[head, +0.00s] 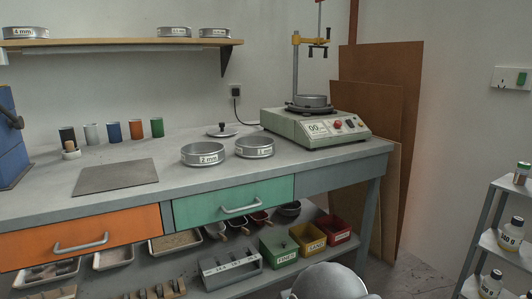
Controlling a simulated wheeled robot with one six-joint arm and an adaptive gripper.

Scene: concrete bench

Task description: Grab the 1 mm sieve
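Two round metal sieves stand side by side on the grey bench. The left one is labelled 2 mm (203,155). The right one has a small label that seems to read 1 mm (254,147), though the first character is hard to make out. It sits left of the green sieve shaker (315,128), apart from it, with its open top up. My gripper is not in view. A rounded grey part at the bottom edge seems to be mine.
A lid (221,131) lies behind the sieves. A flat grey plate (116,177) and several coloured cups (112,132) are on the left. More sieves, one marked 4 mm (26,33), stand on the wall shelf (110,42). Drawers (232,200) and bins sit below the bench top.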

